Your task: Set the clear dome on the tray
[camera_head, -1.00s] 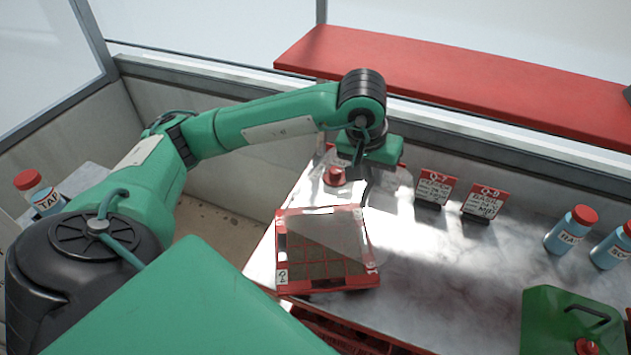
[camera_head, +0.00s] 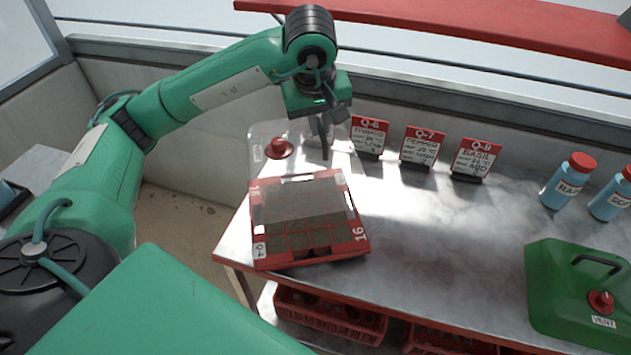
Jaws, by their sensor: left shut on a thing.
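The clear dome (camera_head: 257,140) is see-through, with a red knob and a small label. It shows just behind the tray in the picture, and its near edge is hard to make out. My left gripper (camera_head: 322,137) is shut on the dome, at what seems to be its dark handle. I cannot tell how high the dome is above the table. The red tray (camera_head: 312,259), with dark soil cells and the number 16, lies on the table in front of the dome. A hazy pale area covers its far part. My right gripper is not in view.
Cards Q-6 (camera_head: 369,135), Q-7 (camera_head: 422,147) and Q-9 (camera_head: 475,158) stand along the back. Blue bottles (camera_head: 566,184) with red caps stand at the right. Red crates (camera_head: 330,318) sit below.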

